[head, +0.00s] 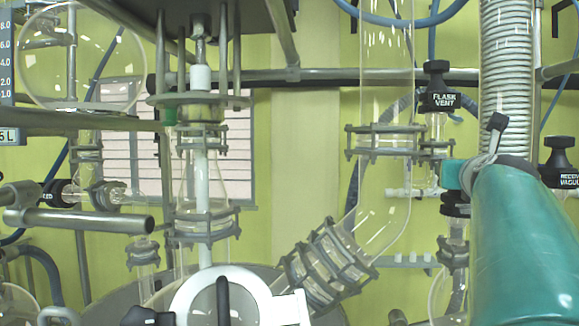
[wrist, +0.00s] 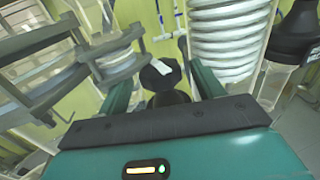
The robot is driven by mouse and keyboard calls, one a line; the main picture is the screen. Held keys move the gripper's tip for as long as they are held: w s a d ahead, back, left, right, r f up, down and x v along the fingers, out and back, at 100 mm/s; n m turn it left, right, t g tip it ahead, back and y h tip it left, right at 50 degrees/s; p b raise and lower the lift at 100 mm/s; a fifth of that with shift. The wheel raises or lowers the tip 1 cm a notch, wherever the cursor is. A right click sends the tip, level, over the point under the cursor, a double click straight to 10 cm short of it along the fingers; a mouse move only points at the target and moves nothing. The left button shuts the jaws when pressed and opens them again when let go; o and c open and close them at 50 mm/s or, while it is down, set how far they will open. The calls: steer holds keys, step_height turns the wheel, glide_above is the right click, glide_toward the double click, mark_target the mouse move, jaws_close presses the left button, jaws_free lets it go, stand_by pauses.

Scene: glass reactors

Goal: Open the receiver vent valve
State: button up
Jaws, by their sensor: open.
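A black valve knob (wrist: 160,75) with a white label patch shows in the wrist view. Its lettering is not readable, so I cannot confirm that it is the receiver vent. My gripper (wrist: 161,80) is open, with one teal finger on each side of this knob in the picture. I see no contact, and depth is hard to judge. In the head view my teal arm (head: 525,245) fills the lower right and hides most of the gripper. A black knob (head: 456,204) shows just left of the arm, below a teal part of it.
The FLASK VENT knob (head: 443,100) and a partly hidden RECEIVER VACUUM knob (head: 562,165) are nearby. A ribbed column (wrist: 230,40) stands close to the right finger, and clamped glass flanges (wrist: 112,57) to the left. A larger black knob (wrist: 298,30) is at far right.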

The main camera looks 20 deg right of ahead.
steer(key=shift+s, duration=0.15)
steer(key=shift+c, duration=1.4)
steer(key=shift+a, duration=0.1)
steer(key=c, duration=0.7)
steer(key=shift+n+t+y, duration=0.6)
steer(key=shift+y, duration=0.2)
steer(key=n+t+y, duration=0.1)
steer(key=n+y, duration=0.1)
steer(key=y, duration=0.1)
steer(key=d+n+t+y, duration=0.1)
steer(key=n+t+y, duration=0.1)
steer(key=y, duration=0.1)
steer(key=shift+d+f, duration=0.1)
steer(key=shift+d, duration=0.05)
steer(key=shift+s+d+n+t+y, duration=0.1)
steer(key=shift+d+n+t+y, duration=0.1)
steer(key=shift+n+y, duration=1.1)
steer(key=shift+s+d+n+t+y, duration=0.15)
steer(key=shift+n+y, duration=0.65)
steer(key=shift+y, duration=0.9)
steer(key=shift+w, duration=0.1)
steer(key=o, duration=1)
steer(key=shift+a, duration=0.15)
